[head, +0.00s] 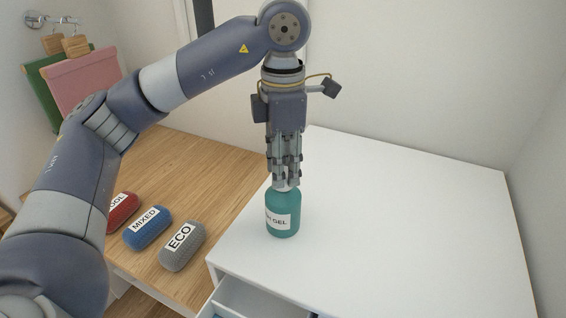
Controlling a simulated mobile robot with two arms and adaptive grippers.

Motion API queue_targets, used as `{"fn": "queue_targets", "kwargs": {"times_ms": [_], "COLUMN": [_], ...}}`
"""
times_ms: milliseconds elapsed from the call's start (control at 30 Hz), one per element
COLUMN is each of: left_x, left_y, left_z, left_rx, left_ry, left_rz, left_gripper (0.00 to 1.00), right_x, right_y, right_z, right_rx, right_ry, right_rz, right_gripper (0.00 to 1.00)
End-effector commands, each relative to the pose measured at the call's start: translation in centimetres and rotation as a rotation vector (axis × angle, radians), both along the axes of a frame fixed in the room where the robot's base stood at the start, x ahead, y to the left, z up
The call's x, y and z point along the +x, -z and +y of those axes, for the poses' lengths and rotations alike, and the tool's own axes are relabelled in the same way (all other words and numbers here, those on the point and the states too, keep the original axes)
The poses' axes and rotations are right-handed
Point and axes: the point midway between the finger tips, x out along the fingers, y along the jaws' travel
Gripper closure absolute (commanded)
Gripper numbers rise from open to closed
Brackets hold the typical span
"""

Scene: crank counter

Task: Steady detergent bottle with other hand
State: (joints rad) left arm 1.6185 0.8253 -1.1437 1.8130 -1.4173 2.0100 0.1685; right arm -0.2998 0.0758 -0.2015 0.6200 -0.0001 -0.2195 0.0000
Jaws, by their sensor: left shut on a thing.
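The detergent bottle (284,213) is teal with a white label ending in "GEL". It stands upright near the left edge of the white counter top. My left gripper (284,180) points straight down over it and is shut on its pale top, which the fingers mostly hide. My right gripper is not in view.
A lower wooden surface (205,168) to the left holds a grey ECO roll (182,246), a blue MIXED roll (148,227) and a partly hidden red roll (122,206). An open drawer (262,297) is below the counter's front. The white top (420,220) right of the bottle is clear.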

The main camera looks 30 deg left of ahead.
Motion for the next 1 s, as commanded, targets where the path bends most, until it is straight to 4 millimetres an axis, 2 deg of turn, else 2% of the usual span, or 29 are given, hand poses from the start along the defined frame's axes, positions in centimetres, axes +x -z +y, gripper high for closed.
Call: {"fn": "queue_targets", "kwargs": {"times_ms": [367,400,500,833,1000], "left_x": [0.0,0.0,0.0,0.0,0.1], "left_y": [0.5,0.5,0.5,0.5,-0.4], "left_z": [0.0,0.0,0.0,0.0,0.0], "left_rx": [0.0,0.0,0.0,0.0,0.0], "left_ry": [0.0,0.0,0.0,0.0,-0.001], "left_rz": [0.0,0.0,0.0,0.0,-0.003], "left_gripper": [0.91,0.68,0.46,0.46,0.46], "right_x": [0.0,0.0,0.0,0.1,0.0], "right_y": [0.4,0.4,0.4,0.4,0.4], "right_z": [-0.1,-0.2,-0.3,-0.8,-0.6], "right_rx": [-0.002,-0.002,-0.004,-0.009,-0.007], "right_ry": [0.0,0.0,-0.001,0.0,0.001], "right_rz": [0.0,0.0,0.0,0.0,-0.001], "right_gripper": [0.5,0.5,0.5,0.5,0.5]}}
